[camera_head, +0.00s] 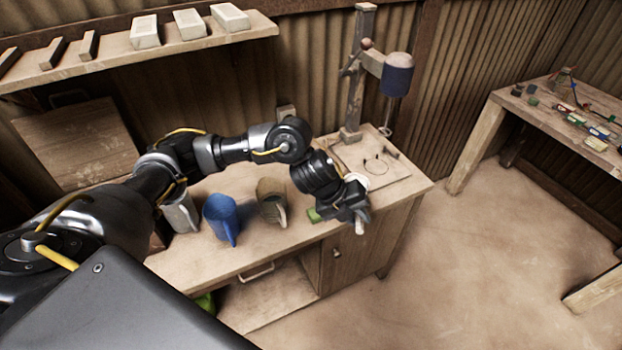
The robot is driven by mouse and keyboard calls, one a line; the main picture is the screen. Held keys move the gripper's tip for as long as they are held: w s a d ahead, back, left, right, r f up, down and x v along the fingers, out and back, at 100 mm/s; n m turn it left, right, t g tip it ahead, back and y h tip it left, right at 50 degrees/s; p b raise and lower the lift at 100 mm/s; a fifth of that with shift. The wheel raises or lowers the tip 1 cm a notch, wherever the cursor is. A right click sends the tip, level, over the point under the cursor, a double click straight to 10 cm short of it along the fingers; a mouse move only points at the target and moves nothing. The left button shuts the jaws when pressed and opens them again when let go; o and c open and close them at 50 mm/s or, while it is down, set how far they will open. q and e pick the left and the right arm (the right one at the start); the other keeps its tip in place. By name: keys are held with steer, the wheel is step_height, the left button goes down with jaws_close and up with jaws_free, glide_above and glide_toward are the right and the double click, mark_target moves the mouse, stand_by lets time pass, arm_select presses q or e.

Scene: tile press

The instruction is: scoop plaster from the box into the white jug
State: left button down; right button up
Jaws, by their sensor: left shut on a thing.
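My left gripper (355,212) is over the front edge of the workbench (262,246), to the right of the jugs. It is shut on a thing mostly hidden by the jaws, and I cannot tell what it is. A small pale piece shows at the fingertips. A whitish-grey jug (180,214) stands upright on the bench at the left, partly behind my arm. A blue jug (220,218) and a brown jug (271,202) stand to its right. I cannot make out the plaster box. My right gripper is not in view.
A green object (313,215) is just left of my left gripper. A stand with a blue cylinder (396,76) rises at the bench's back right. A shelf (110,62) with pale blocks hangs above. A side table (560,118) with small items is at the right, with clear floor between.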

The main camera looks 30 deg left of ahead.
arm_select(q)
steer(key=w+a+n+t+y+p, duration=0.2)
steer(key=a+n+y, duration=0.4)
steer(key=a+n, duration=0.6)
steer(key=shift+w+a+r+t, duration=0.2)
steer(key=shift+w+a+t, duration=0.4)
steer(key=shift+a, duration=0.65)
steer(key=shift+s, duration=0.15)
